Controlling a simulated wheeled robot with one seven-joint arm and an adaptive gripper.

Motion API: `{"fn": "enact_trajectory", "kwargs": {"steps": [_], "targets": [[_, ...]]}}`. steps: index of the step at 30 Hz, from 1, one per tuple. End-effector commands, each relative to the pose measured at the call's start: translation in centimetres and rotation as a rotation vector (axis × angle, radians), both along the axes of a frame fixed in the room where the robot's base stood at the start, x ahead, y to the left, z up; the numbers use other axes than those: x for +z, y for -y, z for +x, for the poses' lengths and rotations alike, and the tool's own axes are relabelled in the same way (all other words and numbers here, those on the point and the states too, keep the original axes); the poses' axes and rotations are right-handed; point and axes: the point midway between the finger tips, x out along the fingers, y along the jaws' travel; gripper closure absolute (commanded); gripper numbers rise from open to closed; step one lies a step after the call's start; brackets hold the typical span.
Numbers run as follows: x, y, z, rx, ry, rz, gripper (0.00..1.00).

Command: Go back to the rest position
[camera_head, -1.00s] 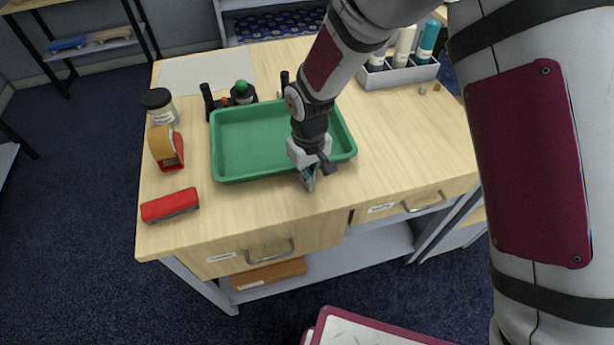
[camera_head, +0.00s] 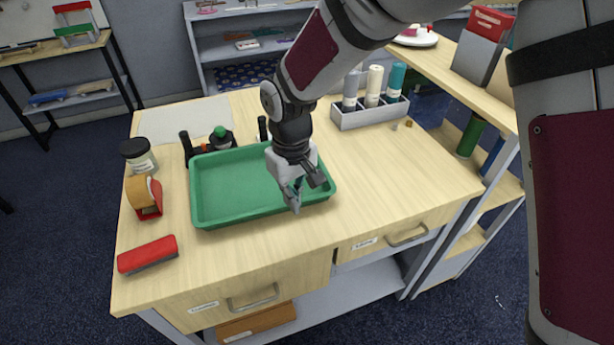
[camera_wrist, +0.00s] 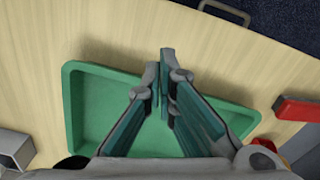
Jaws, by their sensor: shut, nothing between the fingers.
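My gripper (camera_head: 294,202) is shut and empty. In the head view it points down over the front right edge of a green tray (camera_head: 212,221) on the wooden table (camera_head: 330,232). In the wrist view the fingertips (camera_wrist: 165,62) meet above the tray's rim, with the tray (camera_wrist: 78,120) spread beneath. The tray looks empty where it shows; my gripper hides part of its right side.
A red stapler-like block (camera_head: 147,254), a tape dispenser (camera_head: 146,197) and a lidded jar (camera_head: 139,156) stand left of the tray. A grey holder (camera_head: 360,117) with bottles stands at the back right. The table's front right is clear.

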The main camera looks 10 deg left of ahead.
Motion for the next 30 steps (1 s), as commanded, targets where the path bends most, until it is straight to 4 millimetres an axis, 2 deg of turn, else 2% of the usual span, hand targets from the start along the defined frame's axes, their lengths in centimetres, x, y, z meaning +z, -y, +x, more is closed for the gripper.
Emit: {"fn": "enact_trajectory", "kwargs": {"steps": [6, 10, 14, 15, 20, 24, 30], "targets": [[0.5, 0.3, 0.1, -0.006, 0.004, 0.002, 1.00], [2.8, 2.3, 0.8, -0.049, 0.031, 0.008, 1.00], [7.0, 6.5, 1.3, -0.132, 0.080, 0.019, 1.00], [8.3, 8.0, 1.3, -0.163, 0.095, 0.021, 1.00], [13.1, 13.8, 0.4, -0.285, 0.156, 0.039, 1.00], [16.5, 18.5, -1.3, -0.392, 0.207, 0.056, 1.00], [19.9, 24.6, -5.2, -0.547, 0.277, 0.088, 1.00]]}}
